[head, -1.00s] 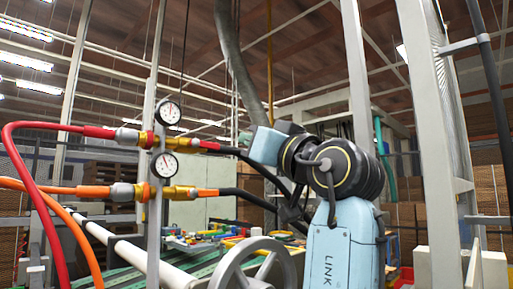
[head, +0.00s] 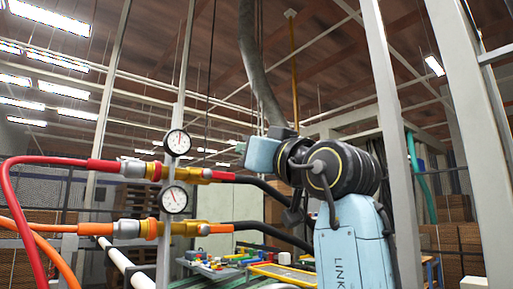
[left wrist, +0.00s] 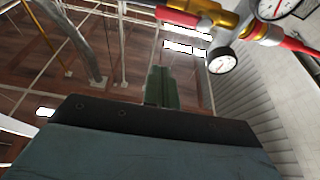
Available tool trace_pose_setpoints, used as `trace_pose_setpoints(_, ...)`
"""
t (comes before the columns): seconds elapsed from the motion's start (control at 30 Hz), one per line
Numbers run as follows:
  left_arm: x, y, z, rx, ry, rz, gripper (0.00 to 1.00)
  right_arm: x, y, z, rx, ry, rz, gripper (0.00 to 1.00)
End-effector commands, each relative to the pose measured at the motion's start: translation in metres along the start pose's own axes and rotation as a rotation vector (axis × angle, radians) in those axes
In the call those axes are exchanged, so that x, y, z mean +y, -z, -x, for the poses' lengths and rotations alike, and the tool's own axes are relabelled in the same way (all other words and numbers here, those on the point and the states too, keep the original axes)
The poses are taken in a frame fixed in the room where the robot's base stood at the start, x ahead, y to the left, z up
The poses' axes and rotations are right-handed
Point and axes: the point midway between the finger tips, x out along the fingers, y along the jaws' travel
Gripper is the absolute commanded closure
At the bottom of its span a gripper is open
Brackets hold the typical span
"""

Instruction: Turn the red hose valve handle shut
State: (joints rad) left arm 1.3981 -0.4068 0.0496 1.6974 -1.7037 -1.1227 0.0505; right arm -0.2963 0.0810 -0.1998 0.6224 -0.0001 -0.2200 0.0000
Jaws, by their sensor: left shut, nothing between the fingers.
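The red hose (head: 60,161) runs from the left into a brass valve body (head: 195,174) on a grey post in the head view. A red sleeve (head: 223,176) is on its right side. I cannot make out a separate lever there. The valve brass (left wrist: 215,12) also shows at the top of the left wrist view, with a red part (left wrist: 182,16) beside it. My left gripper (left wrist: 161,78) is shut and empty, pointing up toward the ceiling in that view, apart from the valve. In the head view my left gripper (head: 243,149) is right of and slightly above the valve. My right gripper is out of view.
Two round gauges (head: 177,142) (head: 173,199) stand by the pipes. An orange hose (head: 60,228) with its own brass valve (head: 160,229) runs below. Black hoses (head: 265,188) lead right. A bench with coloured parts (head: 225,262) is behind.

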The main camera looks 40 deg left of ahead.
Motion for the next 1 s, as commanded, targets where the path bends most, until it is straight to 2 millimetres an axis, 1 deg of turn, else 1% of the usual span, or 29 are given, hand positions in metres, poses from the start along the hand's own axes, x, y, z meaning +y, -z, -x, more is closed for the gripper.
trace_pose_setpoints(0.03,0.000,0.004,-0.013,-0.003,0.001,0.000,1.00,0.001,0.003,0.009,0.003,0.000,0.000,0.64)
trace_pose_setpoints(0.23,-0.001,0.004,-0.058,-0.001,0.002,0.001,1.00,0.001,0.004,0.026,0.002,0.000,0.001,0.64)
trace_pose_setpoints(0.3,0.000,-0.012,-0.050,0.001,-0.001,0.001,1.00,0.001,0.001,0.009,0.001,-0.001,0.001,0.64)
trace_pose_setpoints(0.4,0.000,-0.024,-0.045,0.000,0.000,0.000,1.00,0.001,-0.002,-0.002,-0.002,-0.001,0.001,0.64)
trace_pose_setpoints(0.5,0.000,-0.032,-0.043,0.001,0.001,0.000,1.00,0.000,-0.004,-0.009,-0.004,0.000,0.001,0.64)
trace_pose_setpoints(0.7,-0.001,-0.038,-0.040,0.002,0.002,0.000,1.00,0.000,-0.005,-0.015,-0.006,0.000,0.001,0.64)
trace_pose_setpoints(1.0,-0.001,-0.037,-0.040,0.002,0.002,0.000,1.00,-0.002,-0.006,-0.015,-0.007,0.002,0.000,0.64)
